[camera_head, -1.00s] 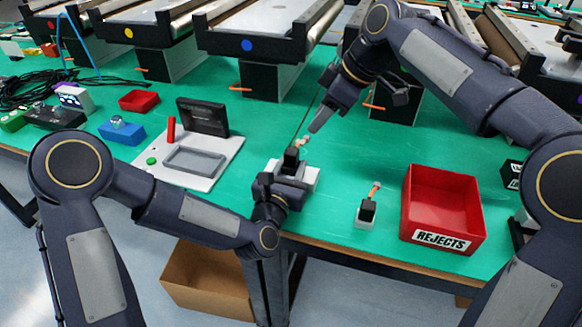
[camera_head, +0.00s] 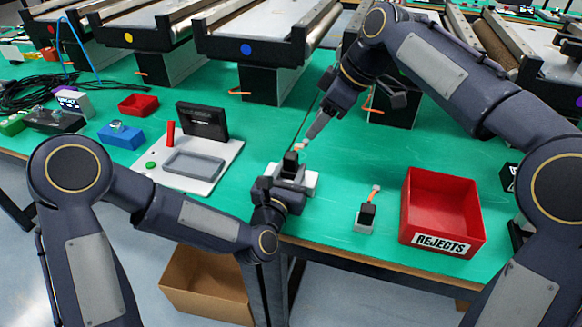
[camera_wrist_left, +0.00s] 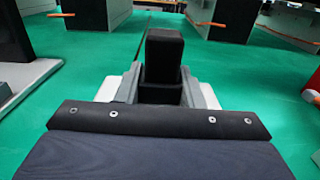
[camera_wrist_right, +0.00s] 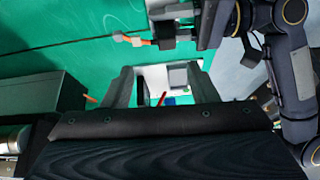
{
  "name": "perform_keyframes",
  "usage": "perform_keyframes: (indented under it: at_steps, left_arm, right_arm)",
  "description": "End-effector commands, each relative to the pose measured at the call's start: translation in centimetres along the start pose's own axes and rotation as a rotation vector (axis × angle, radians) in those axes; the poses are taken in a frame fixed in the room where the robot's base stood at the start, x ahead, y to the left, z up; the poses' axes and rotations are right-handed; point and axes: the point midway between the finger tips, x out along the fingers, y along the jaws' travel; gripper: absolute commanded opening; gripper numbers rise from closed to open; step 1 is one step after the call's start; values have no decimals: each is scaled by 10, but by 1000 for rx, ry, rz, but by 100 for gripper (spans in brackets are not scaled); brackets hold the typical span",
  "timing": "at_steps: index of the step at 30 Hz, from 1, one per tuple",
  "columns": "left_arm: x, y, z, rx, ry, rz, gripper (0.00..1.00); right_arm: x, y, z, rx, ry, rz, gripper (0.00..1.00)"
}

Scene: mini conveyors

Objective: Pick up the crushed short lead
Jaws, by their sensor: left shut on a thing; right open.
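My left gripper (camera_head: 289,180) is shut on a black block (camera_wrist_left: 163,70) with a grey-white base at the table's front. A short orange lead (camera_wrist_right: 147,42) with pale ends sticks out from this block; in the head view its pale end (camera_head: 301,146) lies just below my right gripper. My right gripper (camera_head: 312,132) is open and empty above the table, beside and apart from that lead; its parted fingers show in the right wrist view (camera_wrist_right: 160,88). A second short orange lead (camera_head: 374,194) stands up from a black block (camera_head: 367,210) on a grey base. I cannot tell which lead is crushed.
A red REJECTS bin (camera_head: 410,215) stands at the right. A white plate (camera_head: 215,170) with a grey tray and dark screen (camera_head: 203,121) is at the left. Conveyors (camera_head: 250,45) line the back. Green table is clear between the second lead and the bin.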

Motion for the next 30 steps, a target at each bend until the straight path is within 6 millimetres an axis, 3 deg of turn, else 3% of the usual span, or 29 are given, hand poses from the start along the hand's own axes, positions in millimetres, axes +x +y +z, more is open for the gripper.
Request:
perform_keyframes:
  at_steps: [5,10,18,24,30]
  left_arm:
    - [-1,0,-4,0,12,-2,4]
    - [-1,0,-5,0,13,-2,4]
    - [-1,0,-6,0,14,-3,4]
    - [-2,0,-6,0,16,-3,4]
    - [-2,0,-6,-1,17,-3,4]
  right_arm:
    - [6,7,-8,240,-73,-7,53]
    - [11,12,-21,641,-202,41,53]
    - [14,1,-44,1222,-347,246,53]
    - [13,-10,-54,1449,-371,366,53]
    - [21,-12,-51,1506,-376,393,53]
